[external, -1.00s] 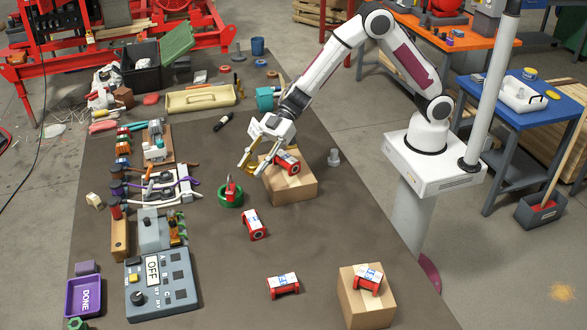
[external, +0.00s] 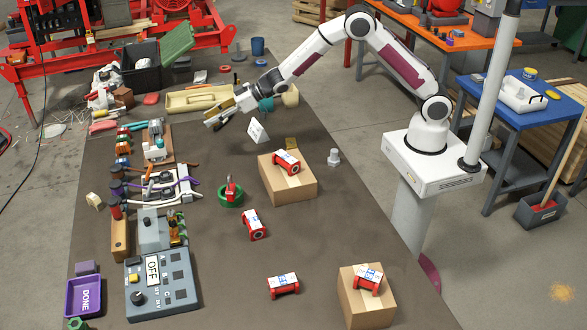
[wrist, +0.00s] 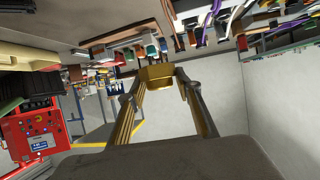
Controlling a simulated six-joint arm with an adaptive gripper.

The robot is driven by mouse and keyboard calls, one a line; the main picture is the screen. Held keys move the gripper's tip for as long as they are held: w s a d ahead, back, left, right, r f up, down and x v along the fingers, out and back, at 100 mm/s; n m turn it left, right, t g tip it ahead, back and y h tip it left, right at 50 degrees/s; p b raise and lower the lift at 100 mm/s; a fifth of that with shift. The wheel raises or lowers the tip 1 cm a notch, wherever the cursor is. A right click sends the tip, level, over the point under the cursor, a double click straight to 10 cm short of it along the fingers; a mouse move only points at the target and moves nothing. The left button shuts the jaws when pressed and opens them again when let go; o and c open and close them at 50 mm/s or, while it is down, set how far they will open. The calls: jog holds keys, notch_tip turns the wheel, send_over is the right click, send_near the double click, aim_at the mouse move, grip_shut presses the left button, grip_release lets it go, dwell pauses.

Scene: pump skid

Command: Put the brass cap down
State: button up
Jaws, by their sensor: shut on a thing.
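The brass cap (wrist: 157,74) shows in the wrist view as a gold block between my two fingertips. My gripper (external: 214,118) is shut on it and holds it up above the bench, left of the arm. The gripper also shows in the wrist view (wrist: 157,80), with both fingers reaching to the cap's sides. In the external view the cap is too small to tell apart from the gold-coloured fingers. The grey-brown bench top (external: 205,270) lies below, apart from the cap.
A cream tray (external: 200,99) lies behind the gripper. A green ring (external: 230,197) and control box (external: 162,284) stand nearer.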

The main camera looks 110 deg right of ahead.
jog(key=d+m+h, duration=0.1)
jog(key=d, duration=0.3)
send_over(217, 153)
jog(key=shift+s+d+f, duration=0.1)
jog(key=shift+d+f, duration=0.05)
jog(key=shift+f, duration=2.4)
jog(key=shift+f, duration=0.1)
jog(key=shift+f, duration=3.05)
jog(key=shift+f, duration=1.85)
jog(key=shift+f, duration=0.1)
jog(key=o, duration=1.3)
jog(key=shift+f, duration=0.1)
